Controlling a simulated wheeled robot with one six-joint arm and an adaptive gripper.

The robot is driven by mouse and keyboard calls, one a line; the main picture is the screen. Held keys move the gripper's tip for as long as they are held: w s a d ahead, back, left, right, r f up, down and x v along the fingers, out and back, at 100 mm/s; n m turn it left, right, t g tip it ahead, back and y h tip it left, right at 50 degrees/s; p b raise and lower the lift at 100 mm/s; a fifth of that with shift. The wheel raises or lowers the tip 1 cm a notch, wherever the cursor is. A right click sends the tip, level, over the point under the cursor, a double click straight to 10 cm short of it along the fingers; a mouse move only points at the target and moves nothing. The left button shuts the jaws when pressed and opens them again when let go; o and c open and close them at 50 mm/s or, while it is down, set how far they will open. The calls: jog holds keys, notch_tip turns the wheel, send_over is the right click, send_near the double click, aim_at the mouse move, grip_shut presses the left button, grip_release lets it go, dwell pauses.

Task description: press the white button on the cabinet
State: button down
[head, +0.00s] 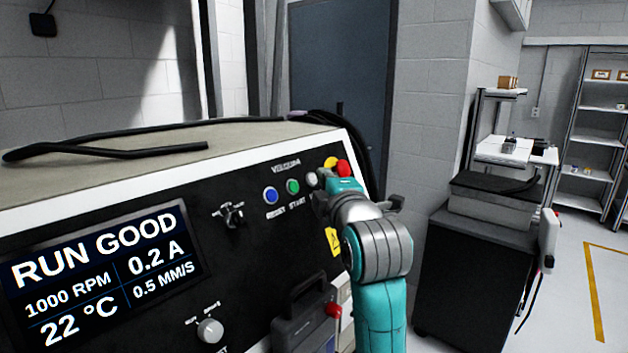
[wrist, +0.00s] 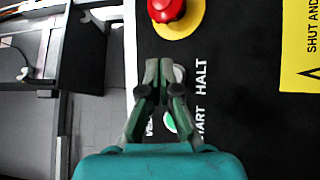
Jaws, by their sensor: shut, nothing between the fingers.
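The cabinet (head: 250,250) has a dark front panel with a row of buttons. The white button (head: 312,178) sits at the right of the row, partly hidden by my gripper (head: 321,200). In the wrist view the white button (wrist: 180,73) shows as a pale rim just right of the fingertips, beside the word HALT. My gripper (wrist: 164,68) is shut and empty, its fingertips overlapping the button's left side in that view. I cannot tell whether they touch it.
A green button (head: 293,187) and a blue button (head: 271,195) are left of the white one. A red mushroom button (head: 344,168) on a yellow base is close on the right. A black cable (head: 120,153) lies on the cabinet top.

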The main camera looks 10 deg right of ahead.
jog(key=shift+w+a+f, duration=0.1)
jog(key=shift+w+a, duration=0.05)
dwell(0.5)
jog(key=shift+w+a+f, duration=0.1)
jog(key=shift+w, duration=0.1)
dwell(0.6)
jog(key=shift+s+d+r, duration=0.2)
jog(key=shift+s+d, duration=0.05)
jog(key=shift+s, duration=0.1)
dwell(0.4)
jog(key=s+d+r, duration=0.1)
jog(key=s+d, duration=0.1)
jog(key=s, duration=0.1)
jog(key=s+d+r, duration=0.1)
jog(key=shift+s+r, duration=0.2)
jog(key=shift+r, duration=0.1)
jog(key=shift+d, duration=0.1)
dwell(0.6)
